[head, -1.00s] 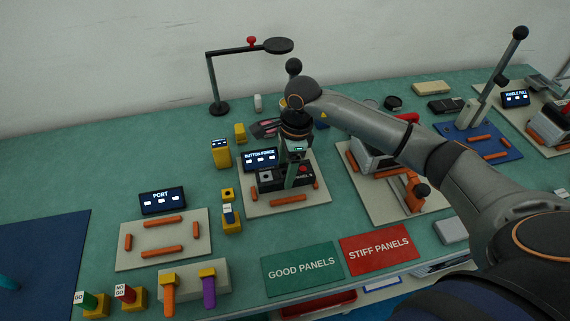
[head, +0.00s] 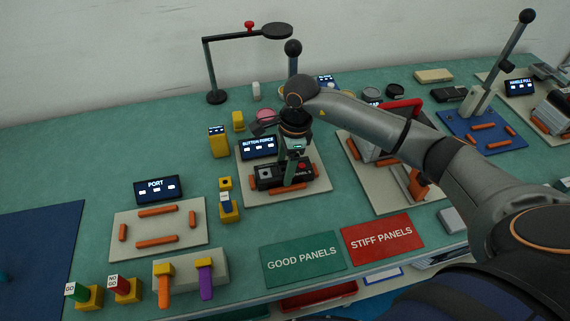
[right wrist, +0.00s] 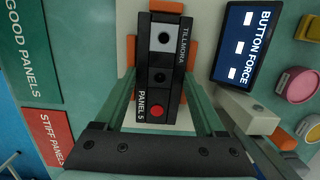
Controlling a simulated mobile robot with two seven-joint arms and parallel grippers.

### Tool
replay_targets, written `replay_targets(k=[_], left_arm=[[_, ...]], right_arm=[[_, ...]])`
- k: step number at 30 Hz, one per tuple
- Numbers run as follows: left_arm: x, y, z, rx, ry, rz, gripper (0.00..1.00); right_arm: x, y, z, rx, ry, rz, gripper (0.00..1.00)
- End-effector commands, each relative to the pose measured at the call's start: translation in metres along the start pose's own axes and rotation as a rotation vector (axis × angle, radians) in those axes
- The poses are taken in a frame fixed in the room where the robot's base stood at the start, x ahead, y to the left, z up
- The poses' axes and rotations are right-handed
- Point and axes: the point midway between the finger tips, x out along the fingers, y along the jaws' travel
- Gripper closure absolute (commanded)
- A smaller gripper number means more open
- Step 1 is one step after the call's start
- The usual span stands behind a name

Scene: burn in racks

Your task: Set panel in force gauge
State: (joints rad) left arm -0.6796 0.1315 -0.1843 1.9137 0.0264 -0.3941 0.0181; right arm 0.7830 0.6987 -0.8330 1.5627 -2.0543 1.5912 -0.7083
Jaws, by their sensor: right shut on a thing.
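The black panel (head: 268,177), marked PANEL 5, has a red button, a dark knob and a pale square. My right gripper (head: 290,175) points down and is shut across its middle. In the right wrist view the panel (right wrist: 161,60) sits between the two green fingers (right wrist: 160,85). The force gauge is the pale plate (head: 255,199) with orange guide bars and a BUTTON FORCE screen (head: 259,147). The panel is over the plate, between the guide bars. I cannot tell whether it rests on the plate. My left gripper is out of view.
A green GOOD PANELS mat (head: 302,261) and a red STIFF PANELS mat (head: 382,239) lie at the front. The PORT plate (head: 185,233) is to the left. Yellow blocks (head: 219,143) stand left of the gauge. A lamp-like stand (head: 213,75) rises behind.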

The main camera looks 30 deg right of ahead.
Motion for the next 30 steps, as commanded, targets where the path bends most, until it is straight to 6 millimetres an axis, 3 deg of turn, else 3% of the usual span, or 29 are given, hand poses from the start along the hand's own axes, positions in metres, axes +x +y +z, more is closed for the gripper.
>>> replay_targets(k=[30], left_arm=[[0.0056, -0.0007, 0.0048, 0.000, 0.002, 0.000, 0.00]], right_arm=[[0.0025, -0.0001, -0.0004, 0.000, -0.001, -0.001, 0.98]])
